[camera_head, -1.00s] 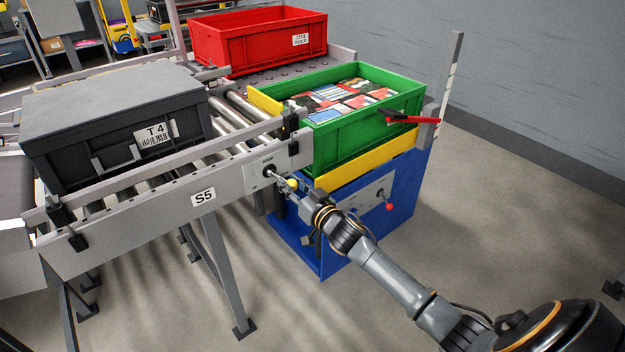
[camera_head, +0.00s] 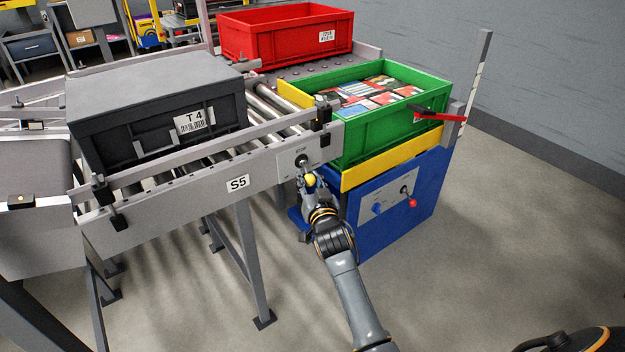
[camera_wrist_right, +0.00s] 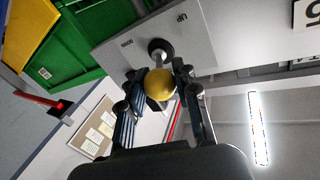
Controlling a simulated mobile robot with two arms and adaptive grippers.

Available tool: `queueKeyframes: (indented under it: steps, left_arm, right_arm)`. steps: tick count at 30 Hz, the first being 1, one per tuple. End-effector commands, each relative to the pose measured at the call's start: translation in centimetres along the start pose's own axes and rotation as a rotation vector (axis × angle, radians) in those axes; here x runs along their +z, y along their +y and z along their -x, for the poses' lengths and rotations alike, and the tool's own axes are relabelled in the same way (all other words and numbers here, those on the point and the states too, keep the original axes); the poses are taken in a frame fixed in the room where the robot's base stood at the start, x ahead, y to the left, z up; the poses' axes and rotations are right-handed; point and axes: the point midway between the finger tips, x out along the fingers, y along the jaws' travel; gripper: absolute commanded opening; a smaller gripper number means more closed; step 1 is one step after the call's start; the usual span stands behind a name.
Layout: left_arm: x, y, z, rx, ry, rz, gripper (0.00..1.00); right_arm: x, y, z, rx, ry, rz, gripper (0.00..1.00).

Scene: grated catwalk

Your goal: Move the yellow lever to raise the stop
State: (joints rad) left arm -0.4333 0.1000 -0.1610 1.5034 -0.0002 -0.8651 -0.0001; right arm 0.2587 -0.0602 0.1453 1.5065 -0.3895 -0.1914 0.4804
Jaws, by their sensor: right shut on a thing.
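The yellow lever knob (camera_head: 310,181) sits below the stop plate (camera_head: 298,160) on the conveyor's side rail. In the right wrist view the round yellow knob (camera_wrist_right: 160,84) lies between the two fingers of my right gripper (camera_wrist_right: 158,92), with the lever's dark pivot (camera_wrist_right: 160,48) behind it on a plate marked UP and DOWN. My right gripper (camera_head: 311,188) is shut on the knob in the head view. The stop itself is hard to make out. My left gripper is not in view.
A dark grey lidded crate T4 (camera_head: 150,128) stands on the conveyor. A red crate (camera_head: 265,42) is behind.

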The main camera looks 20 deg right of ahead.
Motion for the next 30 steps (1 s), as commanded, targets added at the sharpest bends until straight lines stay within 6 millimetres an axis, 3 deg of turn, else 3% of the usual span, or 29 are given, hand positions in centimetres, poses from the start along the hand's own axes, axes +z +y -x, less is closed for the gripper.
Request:
queueKeyframes:
  steps: [16, 17, 19, 30]
  left_arm:
    - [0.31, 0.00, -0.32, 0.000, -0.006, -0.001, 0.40]
    - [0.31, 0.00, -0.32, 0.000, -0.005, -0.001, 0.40]
    - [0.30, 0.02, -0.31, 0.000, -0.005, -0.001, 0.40]
    - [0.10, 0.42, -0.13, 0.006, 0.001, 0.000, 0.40]
  right_arm:
    - [0.26, -0.36, 0.05, -0.003, -0.003, -0.001, 0.00]
    - [0.26, -0.37, 0.05, -0.003, -0.003, -0.001, 0.36]
    - [0.23, -0.36, 0.05, -0.003, -0.003, -0.001, 0.50]
    - [0.14, -0.24, 0.24, -0.002, -0.001, -0.001, 0.53]
